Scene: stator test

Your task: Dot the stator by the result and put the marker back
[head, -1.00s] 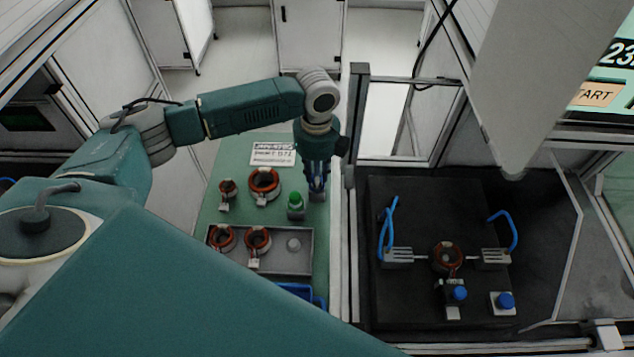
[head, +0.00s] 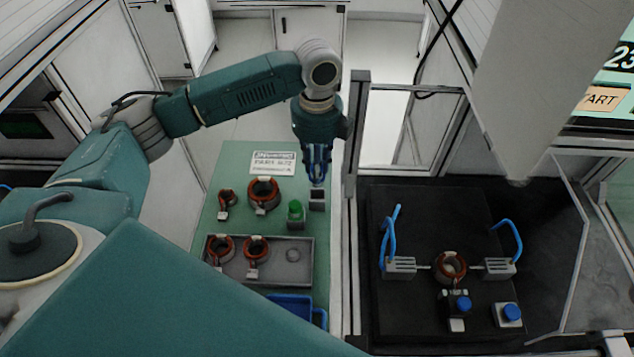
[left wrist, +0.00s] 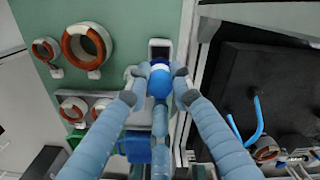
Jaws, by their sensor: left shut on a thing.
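My left gripper (head: 317,180) is shut on a blue marker (left wrist: 160,82), which shows between the fingertips in the left wrist view. It is just above a small dark square holder (head: 317,200), which also shows in the left wrist view (left wrist: 160,47). A green marker (head: 296,211) stands in a holder to the left. A stator (head: 450,266) sits in the test fixture between two clamp blocks. A large stator (head: 263,194) and a small one (head: 226,203) lie on the green table. My right gripper is out of view.
A grey tray (head: 300,271) holds two stators (head: 220,248) (head: 256,251). A blue bin (head: 292,305) is at the table's near end. A sign (head: 273,163) lies at the far end. A frame post (head: 353,140) stands between table and fixture. Blue buttons (head: 511,313) are by the fixture.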

